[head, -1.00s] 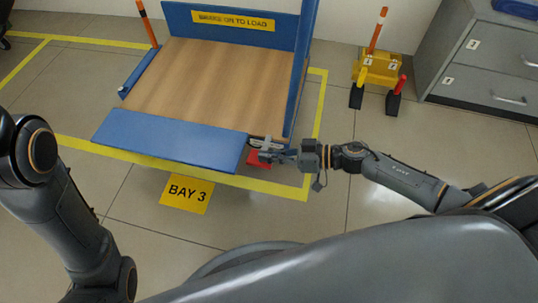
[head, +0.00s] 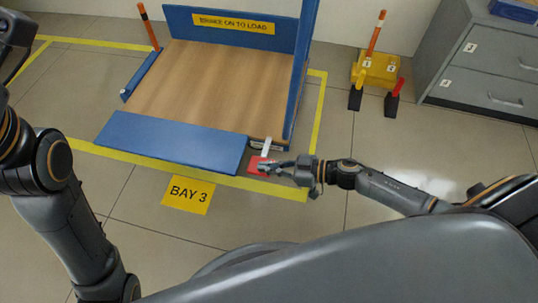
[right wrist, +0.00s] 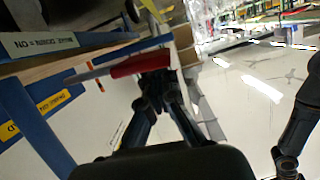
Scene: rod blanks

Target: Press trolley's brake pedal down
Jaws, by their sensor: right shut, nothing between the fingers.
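The trolley (head: 205,85) has a wooden deck and blue frame and stands in the marked bay. Its red brake pedal (head: 259,164) is at the front right corner, below a pale lever (head: 266,147). My right gripper (head: 272,167) is shut and empty, with its fingertips at the pedal's right side, partly covering it. In the right wrist view the red pedal (right wrist: 140,64) lies just beyond the shut fingertips (right wrist: 155,84); I cannot tell whether they touch. My left arm shows at the left edge; its fingers are out of view.
A yellow "BAY 3" floor label (head: 188,195) lies in front of the trolley. A yellow block with chocks and an orange post (head: 375,70) stands right of the bay. A grey drawer cabinet (head: 480,60) is at the upper right. The floor between is clear.

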